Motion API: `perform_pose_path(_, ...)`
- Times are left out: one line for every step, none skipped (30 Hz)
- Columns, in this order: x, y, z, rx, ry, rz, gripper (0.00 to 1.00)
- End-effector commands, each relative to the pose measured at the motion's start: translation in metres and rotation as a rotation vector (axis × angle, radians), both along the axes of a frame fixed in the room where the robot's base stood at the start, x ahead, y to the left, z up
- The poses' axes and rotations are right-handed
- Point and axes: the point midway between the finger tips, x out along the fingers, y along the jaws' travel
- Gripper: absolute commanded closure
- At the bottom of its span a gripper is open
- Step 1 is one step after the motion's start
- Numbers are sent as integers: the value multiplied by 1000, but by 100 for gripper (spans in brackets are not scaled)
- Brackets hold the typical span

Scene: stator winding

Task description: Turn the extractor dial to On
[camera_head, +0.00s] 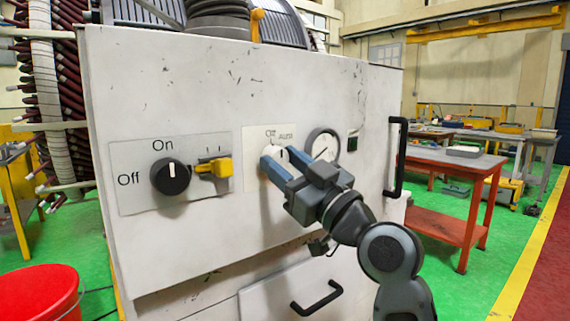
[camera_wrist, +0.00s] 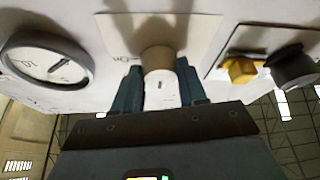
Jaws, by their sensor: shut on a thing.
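A white dial (camera_head: 281,154) sits on a pale plate on the front of a white cabinet, with small lettering above it that I cannot read fully. My gripper (camera_head: 283,161) is shut on this dial, one blue-grey finger on each side. In the wrist view the dial (camera_wrist: 158,88) shows between the fingers (camera_wrist: 158,80), with a short dark mark on its face. To the left, a black dial (camera_head: 170,177) has "On" above it and "Off" at its left. Its white mark points up, toward "On". I cannot read which dial is labelled extractor.
A yellow handle (camera_head: 215,168) stands between the two dials. A round gauge (camera_head: 323,145) is just right of my gripper. A black vertical handle (camera_head: 396,158) is on the cabinet's right edge, and a drawer handle (camera_head: 317,299) is below. A red table (camera_head: 440,215) stands to the right.

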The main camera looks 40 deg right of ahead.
Motion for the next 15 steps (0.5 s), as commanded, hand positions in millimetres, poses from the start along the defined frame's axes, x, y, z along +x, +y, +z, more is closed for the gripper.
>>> perform_pose_path(0,0,0,0,0,0,81)
perform_pose_path(0,0,0,0,0,0,84)
perform_pose_path(0,0,0,0,0,0,88)
perform_pose_path(0,0,0,0,0,0,89)
perform_pose_path(0,0,0,0,0,0,89)
perform_pose_path(0,0,0,1,0,0,89)
perform_pose_path(0,0,0,3,0,0,89)
perform_pose_path(0,0,0,5,0,0,89)
perform_pose_path(0,0,0,10,0,0,89)
perform_pose_path(0,0,1,14,0,-1,89)
perform_pose_path(0,0,1,21,0,-1,89)
perform_pose_path(0,0,1,32,2,-1,89)
perform_pose_path(0,0,1,42,2,0,89)
perform_pose_path(0,1,2,54,3,0,89)
perform_pose_path(0,1,2,73,3,0,89)
